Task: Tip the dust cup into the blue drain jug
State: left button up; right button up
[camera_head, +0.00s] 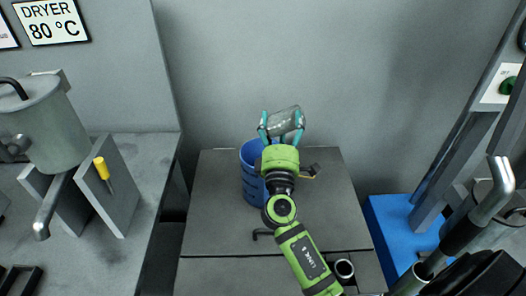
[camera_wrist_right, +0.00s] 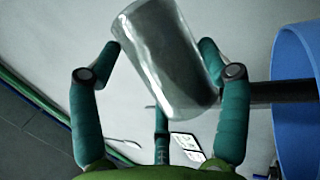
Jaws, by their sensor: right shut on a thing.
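The dust cup (camera_head: 284,122) is a clear, greyish cylinder held above the table. It also shows, tilted, in the right wrist view (camera_wrist_right: 172,62). My right gripper (camera_head: 283,128) is shut on the dust cup, with one teal finger on each side of it; the fingers also show in the right wrist view (camera_wrist_right: 160,62). The blue drain jug (camera_head: 250,182) stands on the grey table, partly hidden behind my right gripper and arm. In the right wrist view the jug's blue wall (camera_wrist_right: 296,95) is at the right edge, beside the cup. My left gripper is not in view.
A blue block (camera_head: 395,225) and metal posts stand at the right. The table (camera_head: 325,200) is mostly clear right of the jug.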

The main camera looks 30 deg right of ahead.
aim_at(270, 124)
jog(key=shift+a+r+n, duration=0.1)
jog(key=shift+r+n, duration=0.25)
jog(key=shift+n, duration=0.05)
jog(key=shift+w+a+r+n+t+y+b, duration=0.1)
jog(key=shift+a+n+t+y+b, duration=0.25)
jog(key=shift+n, duration=0.45)
jog(key=shift+a+r+n+t+y+b, duration=0.1)
jog(key=shift+n+t+y+b, duration=0.1)
jog(key=shift+n+t+y, duration=0.45)
jog(key=shift+w+a+r+n+t+y+b, duration=0.1)
jog(key=shift+a+n+t+b, duration=0.15)
jog(key=shift+n, duration=0.7)
dwell(0.4)
jog(key=shift+a+r+n+t+y+p, duration=0.2)
jog(key=shift+r+n+t+y+p, duration=0.15)
jog(key=shift+n, duration=0.3)
jog(key=shift+a+r+n+t+y+p, duration=0.15)
jog(key=shift+r+n+y, duration=0.2)
jog(key=shift+n, duration=0.3)
jog(key=shift+a+n+t+y, duration=0.3)
jog(key=shift+n+y, duration=0.2)
jog(key=shift+n, duration=0.4)
dwell(0.9)
